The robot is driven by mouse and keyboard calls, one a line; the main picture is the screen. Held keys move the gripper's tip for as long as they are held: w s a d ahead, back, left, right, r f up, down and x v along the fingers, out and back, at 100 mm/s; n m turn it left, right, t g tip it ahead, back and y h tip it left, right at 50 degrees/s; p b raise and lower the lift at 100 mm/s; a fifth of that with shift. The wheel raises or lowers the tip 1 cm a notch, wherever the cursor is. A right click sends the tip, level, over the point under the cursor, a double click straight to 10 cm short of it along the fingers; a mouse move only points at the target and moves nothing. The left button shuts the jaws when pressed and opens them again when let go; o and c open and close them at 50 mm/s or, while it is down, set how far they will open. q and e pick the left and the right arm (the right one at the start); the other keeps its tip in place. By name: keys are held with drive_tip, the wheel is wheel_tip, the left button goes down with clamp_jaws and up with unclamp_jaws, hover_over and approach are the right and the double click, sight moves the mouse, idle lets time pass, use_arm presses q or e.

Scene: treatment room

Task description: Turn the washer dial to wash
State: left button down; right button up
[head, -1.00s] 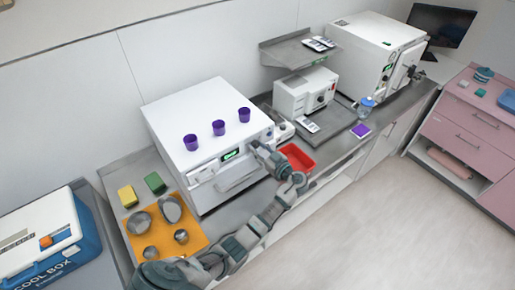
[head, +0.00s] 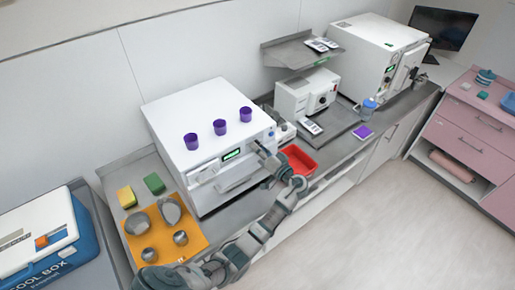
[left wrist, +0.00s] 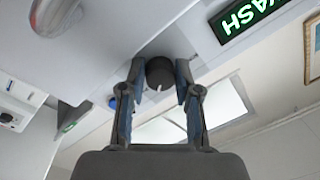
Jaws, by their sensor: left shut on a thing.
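The washer (head: 163,122) is a large white box on the counter with a handled front door. Its lit green display (head: 232,154) is on the upper front; in the left wrist view the display (left wrist: 243,17) reads WASH. The dark round dial (left wrist: 159,72) with a white pointer mark sits beside the display. My left gripper (left wrist: 158,88) has its fingers on either side of the dial, shut on it. In the head view my left gripper (head: 266,157) is at the washer's front right corner and hides the dial. My right gripper is not in view.
Several purple cups (head: 219,127) stand on the washer. A red tray (head: 299,160) is right of it, near my left wrist. An orange mat (head: 195,240) with metal bowls lies at left. A blue and white cool box (head: 85,240) stands at far left. The floor at right is clear.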

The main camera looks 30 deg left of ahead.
use_arm(q)
drive_tip(key=shift+w+d+m, duration=0.1)
drive_tip(key=shift+d+m, duration=0.1)
drive_tip(key=shift+m, duration=0.6)
drive_tip(key=c, duration=1.1)
unclamp_jaws()
drive_tip(key=shift+o, duration=1.4)
drive_tip(key=shift+d, duration=0.2)
drive_tip(key=shift+d+r, duration=0.1)
drive_tip(key=shift+d, duration=0.15)
